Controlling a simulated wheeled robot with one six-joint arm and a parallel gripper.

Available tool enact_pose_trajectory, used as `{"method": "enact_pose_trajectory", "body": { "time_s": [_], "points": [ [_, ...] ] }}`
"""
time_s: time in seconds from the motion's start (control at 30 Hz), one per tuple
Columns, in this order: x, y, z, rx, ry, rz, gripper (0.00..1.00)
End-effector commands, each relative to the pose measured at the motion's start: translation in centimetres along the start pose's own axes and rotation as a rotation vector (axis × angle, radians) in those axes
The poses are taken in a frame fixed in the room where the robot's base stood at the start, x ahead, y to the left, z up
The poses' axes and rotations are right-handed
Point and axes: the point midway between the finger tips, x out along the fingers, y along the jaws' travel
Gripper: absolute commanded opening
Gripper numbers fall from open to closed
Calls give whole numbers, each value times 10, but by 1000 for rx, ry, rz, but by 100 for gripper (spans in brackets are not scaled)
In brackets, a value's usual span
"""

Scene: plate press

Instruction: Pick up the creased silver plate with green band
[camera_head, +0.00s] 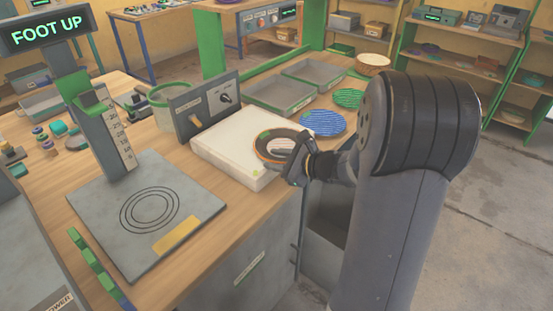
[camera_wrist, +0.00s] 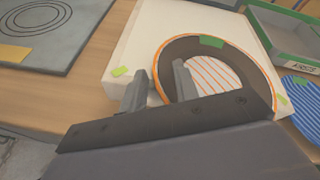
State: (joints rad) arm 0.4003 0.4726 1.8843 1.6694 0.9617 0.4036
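A round plate (camera_head: 270,150) with a dark ring, a thin orange rim and a pale, orange-striped centre lies on a white block. In the wrist view the same plate (camera_wrist: 240,60) shows a small green patch on its ring. I see no full green band or clear silver surface. My gripper (camera_head: 292,163) is at the plate's near edge. In the wrist view my gripper (camera_wrist: 160,86) has its fingers apart, one outside the rim and one over the plate. I cannot tell whether either finger touches it. My gripper hides part of the near edge.
The white block (camera_head: 225,153) stands on a wooden bench beside a grey switch panel (camera_head: 205,105). A blue striped plate (camera_head: 323,122) and a green plate (camera_head: 348,98) lie behind. Grey trays (camera_head: 280,97) stand further back. A press base (camera_head: 190,208) is at left.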

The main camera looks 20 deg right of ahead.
Motion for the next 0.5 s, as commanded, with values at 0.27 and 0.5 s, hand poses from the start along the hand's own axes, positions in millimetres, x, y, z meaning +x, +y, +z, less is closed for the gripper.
{"method": "enact_pose_trajectory", "body": {
  "time_s": [0.27, 0.5],
  "points": [
    [-46, 0, -2, 2, 6, -5, 35],
    [-87, -1, -1, 2, 4, -7, 35]
  ]
}}
